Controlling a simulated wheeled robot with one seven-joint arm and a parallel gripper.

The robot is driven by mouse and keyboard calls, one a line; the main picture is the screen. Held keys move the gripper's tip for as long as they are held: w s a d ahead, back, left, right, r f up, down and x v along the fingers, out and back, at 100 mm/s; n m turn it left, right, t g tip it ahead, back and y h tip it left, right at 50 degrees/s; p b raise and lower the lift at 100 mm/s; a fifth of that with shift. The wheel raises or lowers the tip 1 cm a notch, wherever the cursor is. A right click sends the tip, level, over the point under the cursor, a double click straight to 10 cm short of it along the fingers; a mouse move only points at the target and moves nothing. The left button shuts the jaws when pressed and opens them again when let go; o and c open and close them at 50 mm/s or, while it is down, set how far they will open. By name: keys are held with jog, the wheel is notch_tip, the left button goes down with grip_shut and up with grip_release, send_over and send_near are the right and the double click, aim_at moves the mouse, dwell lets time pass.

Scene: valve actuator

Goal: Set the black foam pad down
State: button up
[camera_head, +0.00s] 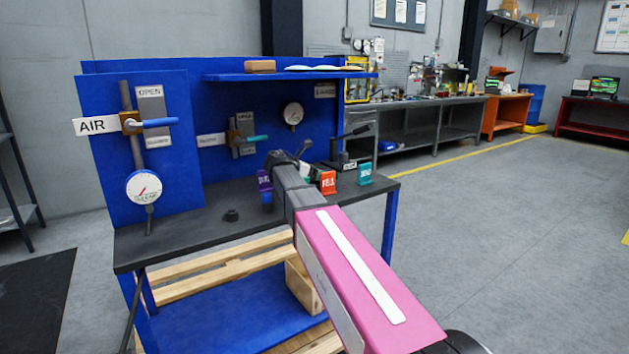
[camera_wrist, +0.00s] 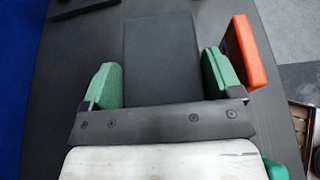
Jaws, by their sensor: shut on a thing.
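The black foam pad (camera_wrist: 160,50) is a flat dark rectangle in the wrist view. My gripper (camera_wrist: 163,78) has its two green fingers against the pad's left and right sides and holds it. The pad is over the dark workbench top (camera_wrist: 65,95); I cannot tell whether it touches the surface. In the head view my pink and grey arm reaches over the workbench (camera_head: 190,232), and its end hides the pad and most of the gripper.
A red-orange block (camera_wrist: 243,50) stands close to the right finger, and a green piece (camera_wrist: 275,170) is at lower right. A purple block (camera_head: 264,184), a red one (camera_head: 328,182) and a green one (camera_head: 365,173) stand on the bench. The bench's left part is mostly clear.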

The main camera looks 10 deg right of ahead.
jog(key=shift+f, duration=1.3)
jog(key=o, duration=0.5)
jog(key=shift+f, duration=0.1)
jog(key=shift+o, duration=1.1)
